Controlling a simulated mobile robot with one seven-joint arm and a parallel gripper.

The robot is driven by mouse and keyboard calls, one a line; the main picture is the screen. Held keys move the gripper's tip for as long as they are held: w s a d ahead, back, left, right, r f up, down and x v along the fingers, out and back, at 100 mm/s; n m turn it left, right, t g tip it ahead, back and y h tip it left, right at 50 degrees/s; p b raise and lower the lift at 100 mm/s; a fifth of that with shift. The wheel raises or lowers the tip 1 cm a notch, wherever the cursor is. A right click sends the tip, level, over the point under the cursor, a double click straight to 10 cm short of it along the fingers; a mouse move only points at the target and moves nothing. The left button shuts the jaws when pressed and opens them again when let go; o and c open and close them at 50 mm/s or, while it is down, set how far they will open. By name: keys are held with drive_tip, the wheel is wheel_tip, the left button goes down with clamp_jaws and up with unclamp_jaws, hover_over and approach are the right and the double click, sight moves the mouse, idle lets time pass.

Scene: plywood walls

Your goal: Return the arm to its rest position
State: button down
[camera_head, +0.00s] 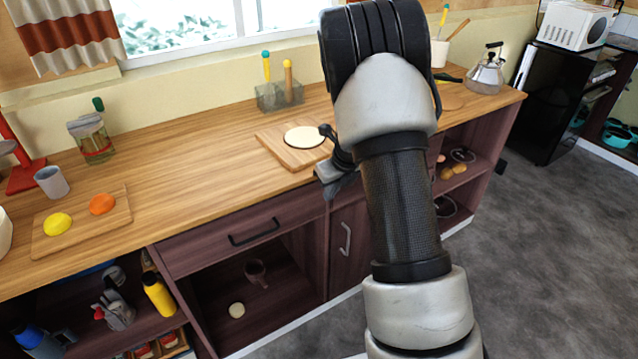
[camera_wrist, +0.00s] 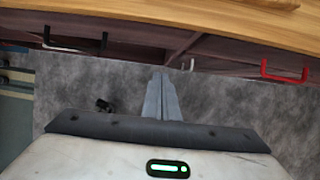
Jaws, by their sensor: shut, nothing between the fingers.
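My arm reaches forward across the middle of the head view and hides part of the counter and cabinet behind it. My gripper (camera_wrist: 161,80) shows in the wrist view with its two grey fingers pressed together and nothing between them. The fingers are over the grey floor in that view, apart from the cabinet fronts. In the head view part of the gripper (camera_head: 338,178) shows just left of my arm, in front of the counter's front edge; the rest is hidden behind the arm.
The wooden counter (camera_head: 190,170) runs along the wall. A cutting board (camera_head: 275,143) with a pale round piece lies near the gripper. A drawer handle (camera_head: 254,232) and a door handle (camera_head: 346,239) stick out below. Open grey floor (camera_head: 555,240) lies at right.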

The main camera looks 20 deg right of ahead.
drive_tip(key=s+a+r+n+p, duration=0.25)
drive_tip(key=s+r+n, duration=0.25)
drive_tip(key=r, duration=0.4)
drive_tip(key=s+a+r+n+y+p, duration=0.1)
drive_tip(key=s+a+r+n, duration=0.2)
drive_tip(key=s+r+n, duration=0.4)
drive_tip(key=s+a+r+n+p, duration=0.1)
drive_tip(key=s+a+r+n, duration=0.2)
drive_tip(key=r, duration=0.7)
drive_tip(key=s+r+n+h+p, duration=0.1)
drive_tip(key=s+r+n, duration=0.3)
drive_tip(key=s+n, duration=0.5)
drive_tip(key=s+r+n+t+h+p, duration=0.1)
drive_tip(key=s+r+n, duration=0.3)
drive_tip(key=s+n, duration=0.4)
drive_tip(key=shift+s+d+n+p, duration=0.25)
drive_tip(key=shift+s+n+p, duration=0.25)
drive_tip(key=shift+p, duration=0.4)
